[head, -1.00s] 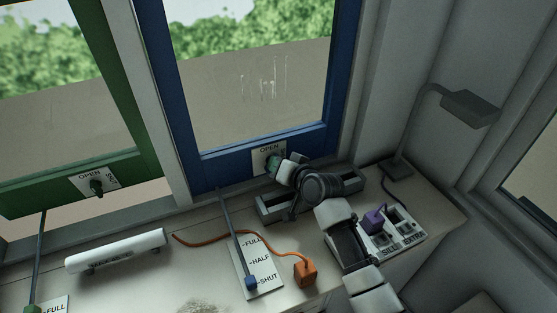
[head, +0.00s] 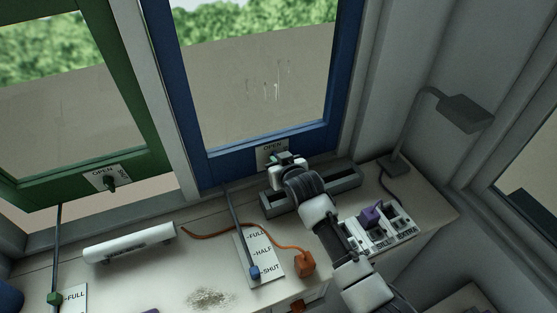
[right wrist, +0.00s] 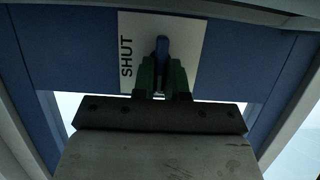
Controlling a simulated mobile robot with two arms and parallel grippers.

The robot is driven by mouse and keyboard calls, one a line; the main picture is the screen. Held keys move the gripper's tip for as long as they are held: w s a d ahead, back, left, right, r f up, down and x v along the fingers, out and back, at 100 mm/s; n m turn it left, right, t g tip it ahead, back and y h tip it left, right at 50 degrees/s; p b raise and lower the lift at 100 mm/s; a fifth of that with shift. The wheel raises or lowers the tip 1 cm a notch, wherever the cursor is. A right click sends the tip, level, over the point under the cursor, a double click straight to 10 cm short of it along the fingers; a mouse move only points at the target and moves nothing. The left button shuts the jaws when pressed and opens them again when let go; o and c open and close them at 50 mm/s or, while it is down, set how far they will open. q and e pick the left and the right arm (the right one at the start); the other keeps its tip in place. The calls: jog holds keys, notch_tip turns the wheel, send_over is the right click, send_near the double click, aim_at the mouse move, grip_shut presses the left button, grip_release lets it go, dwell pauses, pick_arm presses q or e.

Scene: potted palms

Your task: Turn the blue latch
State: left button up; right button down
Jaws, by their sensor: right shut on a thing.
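The blue-framed window (head: 262,163) is in the middle of the head view. A white plate (head: 264,151) marked OPEN is on its lower rail. In the right wrist view the plate (right wrist: 187,40) shows the word SHUT, and the blue latch (right wrist: 162,48) stands upright in the picture. My right gripper (head: 283,160) is at this plate. In the right wrist view its green fingers (right wrist: 162,75) are shut on the blue latch, one on each side. In the head view the gripper hides the latch. My left gripper is not in view.
A green-framed window (head: 73,180) with its own latch (head: 109,181) is at the left. On the sill are a white bar (head: 129,244), a blue slider (head: 254,272) on a FULL/HALF/SHUT scale, an orange plug (head: 306,262), a socket block (head: 398,229) and a lamp (head: 465,114).

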dwell(0.4)
jog(key=c, duration=1.2)
grip_release()
jog(key=shift+o, duration=0.2)
jog(key=shift+s, duration=0.1)
jog(key=b+v, duration=0.2)
jog(key=v, duration=0.8)
jog(key=shift+s, duration=0.3)
jog(key=shift+d, duration=0.15)
